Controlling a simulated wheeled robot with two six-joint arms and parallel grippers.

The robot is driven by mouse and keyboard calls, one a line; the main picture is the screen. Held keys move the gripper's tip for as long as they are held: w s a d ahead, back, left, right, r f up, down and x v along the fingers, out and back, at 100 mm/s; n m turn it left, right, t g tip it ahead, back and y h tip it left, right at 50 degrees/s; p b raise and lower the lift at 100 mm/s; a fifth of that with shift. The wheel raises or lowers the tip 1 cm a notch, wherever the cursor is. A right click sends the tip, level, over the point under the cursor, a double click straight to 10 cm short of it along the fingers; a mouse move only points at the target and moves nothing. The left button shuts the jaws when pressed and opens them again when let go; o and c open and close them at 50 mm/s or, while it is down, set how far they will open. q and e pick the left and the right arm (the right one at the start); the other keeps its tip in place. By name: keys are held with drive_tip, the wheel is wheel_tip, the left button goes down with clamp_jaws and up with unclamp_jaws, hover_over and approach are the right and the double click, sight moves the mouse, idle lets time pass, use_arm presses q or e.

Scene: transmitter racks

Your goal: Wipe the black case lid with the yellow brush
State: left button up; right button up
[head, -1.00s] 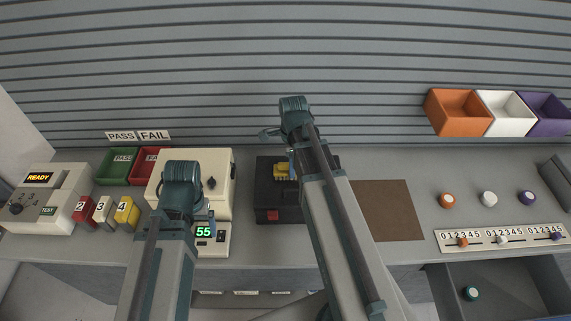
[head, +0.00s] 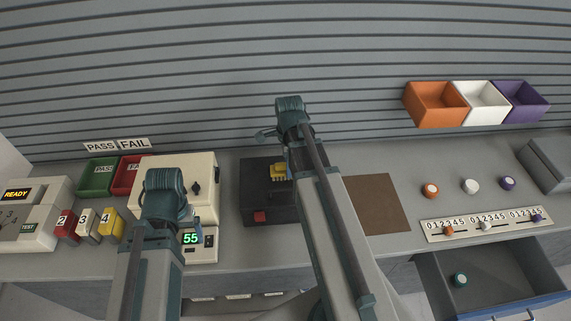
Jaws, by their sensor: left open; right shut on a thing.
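The black case (head: 256,196) sits on the bench in the middle, with a red patch at its front left. My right arm covers its right part. The yellow brush (head: 279,173) is over the back part of the black lid. My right gripper (head: 288,162) is shut on the brush, pointing down, and mostly hidden by its own arm. I cannot tell whether the bristles touch the lid. My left gripper (head: 194,218) is open and empty, in front of the cream box near the green "55" display, partly hidden by its wrist.
Left of the case are a cream box (head: 203,170), green (head: 96,178) and red bins, and numbered blocks (head: 87,222). A brown mat (head: 376,204) lies to the right. Knobs (head: 430,191), a slider panel (head: 484,226) and an open drawer (head: 495,272) are farther right.

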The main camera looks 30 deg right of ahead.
drive_tip(key=shift+s+d, duration=0.35)
drive_tip(key=shift+d, duration=0.45)
drive_tip(key=shift+s+d, duration=0.3)
drive_tip(key=shift+d, duration=0.5)
drive_tip(key=shift+d, duration=0.15)
drive_tip(key=shift+s+d, duration=0.35)
drive_tip(key=shift+d, duration=0.35)
drive_tip(key=shift+s+d, duration=0.3)
drive_tip(key=shift+d, duration=0.4)
drive_tip(key=shift+w, duration=0.15)
drive_tip(key=shift+w+d, duration=0.4)
drive_tip(key=shift+w, duration=0.35)
drive_tip(key=shift+a, duration=0.1)
